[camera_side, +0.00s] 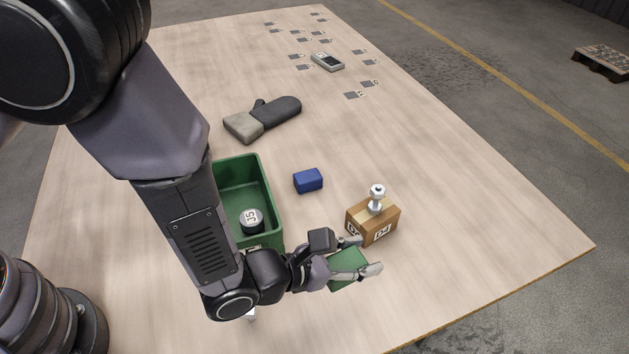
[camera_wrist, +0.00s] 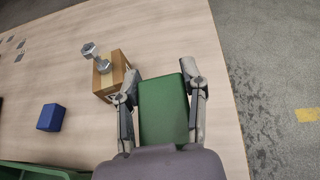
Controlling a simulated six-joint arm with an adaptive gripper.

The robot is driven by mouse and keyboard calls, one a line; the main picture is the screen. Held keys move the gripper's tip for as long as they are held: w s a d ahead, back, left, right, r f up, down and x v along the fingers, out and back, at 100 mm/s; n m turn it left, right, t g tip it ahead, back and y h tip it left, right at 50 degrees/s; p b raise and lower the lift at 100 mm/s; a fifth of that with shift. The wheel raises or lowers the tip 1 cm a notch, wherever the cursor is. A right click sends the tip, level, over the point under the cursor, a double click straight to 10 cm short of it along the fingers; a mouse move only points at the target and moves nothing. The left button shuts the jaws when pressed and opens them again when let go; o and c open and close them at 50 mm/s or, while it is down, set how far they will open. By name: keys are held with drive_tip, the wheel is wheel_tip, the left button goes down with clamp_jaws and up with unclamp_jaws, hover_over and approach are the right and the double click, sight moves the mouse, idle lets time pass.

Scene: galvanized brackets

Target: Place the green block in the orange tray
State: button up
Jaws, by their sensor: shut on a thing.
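My gripper (camera_side: 362,256) is shut on the green block (camera_side: 346,270), with one finger on each side of it. The block also shows between the fingers in the wrist view (camera_wrist: 163,110). How high it is above the table is hard to tell. No orange tray shows in either view. The one open container is a green bin (camera_side: 268,190), left of my gripper and partly hidden behind my arm. Its edge shows at the lower left of the wrist view (camera_wrist: 35,172).
A cardboard box (camera_side: 374,222) with a metal bolt (camera_side: 377,197) on top stands close beside my gripper. A glove (camera_side: 262,119) and a grey device (camera_side: 327,61) lie farther back.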

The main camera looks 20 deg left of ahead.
sight(357, 255)
wheel_tip(357, 255, up, 5)
drive_tip(key=shift+s+a+r, duration=0.1)
drive_tip(key=shift+s+a, duration=0.05)
drive_tip(key=w+a+n+t+y, duration=0.1)
drive_tip(key=w+a+n+y, duration=0.3)
drive_tip(key=w+a, duration=0.6)
drive_tip(key=w+a+n+t+y, duration=0.2)
drive_tip(key=w+a+n+y, duration=0.3)
drive_tip(key=a, duration=0.9)
drive_tip(key=a+n+g+y, duration=0.4)
drive_tip(key=a+n+y, duration=0.45)
drive_tip(key=a, duration=2.15)
drive_tip(key=shift+m+y, duration=0.25)
drive_tip(key=shift+m, duration=0.2)
drive_tip(key=f, duration=1.7)
drive_tip(key=shift+s+d+f, duration=0.2)
drive_tip(key=shift+s+f, duration=0.05)
drive_tip(key=shift+s, duration=0.05)
